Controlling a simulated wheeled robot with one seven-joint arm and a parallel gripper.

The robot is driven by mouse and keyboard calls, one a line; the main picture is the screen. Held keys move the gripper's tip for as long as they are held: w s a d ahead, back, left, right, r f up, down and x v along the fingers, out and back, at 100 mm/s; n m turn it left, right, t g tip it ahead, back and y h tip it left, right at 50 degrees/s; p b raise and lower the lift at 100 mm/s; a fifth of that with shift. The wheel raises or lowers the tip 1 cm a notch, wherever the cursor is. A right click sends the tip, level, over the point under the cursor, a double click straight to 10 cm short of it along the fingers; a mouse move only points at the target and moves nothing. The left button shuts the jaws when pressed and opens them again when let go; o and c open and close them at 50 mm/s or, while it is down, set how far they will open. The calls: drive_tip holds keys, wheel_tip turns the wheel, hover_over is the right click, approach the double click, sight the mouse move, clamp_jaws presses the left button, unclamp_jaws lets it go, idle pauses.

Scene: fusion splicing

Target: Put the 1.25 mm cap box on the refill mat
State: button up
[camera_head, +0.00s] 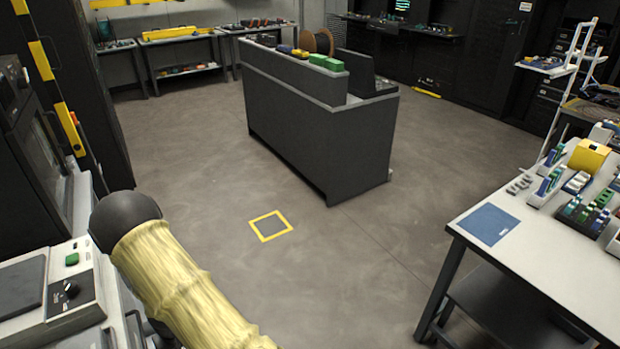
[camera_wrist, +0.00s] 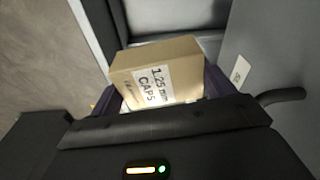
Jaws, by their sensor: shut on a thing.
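The 1.25 mm cap box (camera_wrist: 184,64) is a tan cardboard box with a white label reading "1.25 mm CAPS", seen in the wrist view. My gripper (camera_wrist: 165,95) is shut on it, with a dark finger on each side. The box sits slightly tilted in the picture, and its underside is hidden. In the head view the gripper and the box are out of sight. A flat blue mat (camera_head: 487,224) lies on the near left corner of the right-hand table; I cannot tell for certain that it is the refill mat.
The right-hand table (camera_head: 560,262) holds racks and a yellow device (camera_head: 588,156) behind the blue mat. A dark counter (camera_head: 315,140) stands mid-room. The floor around a yellow-framed square (camera_head: 270,226) is clear. Grey cabinet surfaces and a dark handle (camera_wrist: 283,95) are close to my gripper.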

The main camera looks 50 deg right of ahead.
wheel_tip(320, 180, up, 26)
drive_tip(key=n+p, duration=0.2)
drive_tip(key=p, duration=2.1)
drive_tip(key=shift+r+p, duration=0.2)
drive_tip(key=shift+p, duration=0.15)
drive_tip(key=shift+w+f, duration=0.1)
